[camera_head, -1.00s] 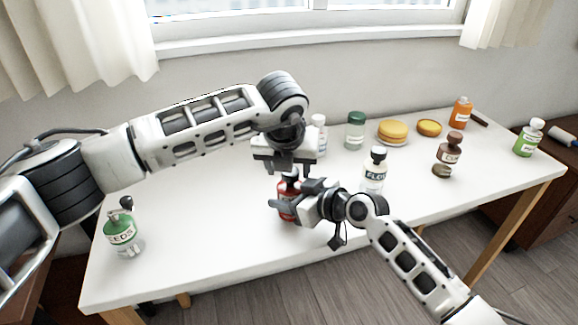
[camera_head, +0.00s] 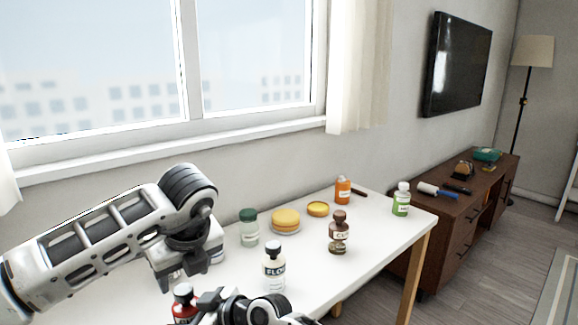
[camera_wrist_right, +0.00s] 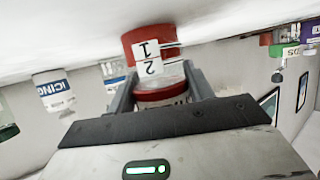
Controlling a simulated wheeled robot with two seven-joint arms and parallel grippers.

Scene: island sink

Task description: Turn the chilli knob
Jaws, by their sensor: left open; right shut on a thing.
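A red bottle (camera_head: 183,303) with a dark cap stands at the bottom of the head view, on the white table. No chilli name can be read on it. My right gripper (camera_head: 212,303) reaches it from the right and is partly cut off. In the right wrist view my right gripper (camera_wrist_right: 160,90) is shut on the red bottle (camera_wrist_right: 150,50), which shows a white label with the digits 2 and 1. My left gripper (camera_head: 188,262) is open and hangs just above and behind the bottle's cap. Its fingertips are not clearly seen.
A flour bottle (camera_head: 274,272), a brown bottle (camera_head: 339,238), a green-lidded jar (camera_head: 249,230) and yellow-topped round containers (camera_head: 286,221) stand to the right. Orange (camera_head: 343,191) and green (camera_head: 401,203) bottles are near the table's far end. A brown cabinet (camera_head: 460,225) stands beyond.

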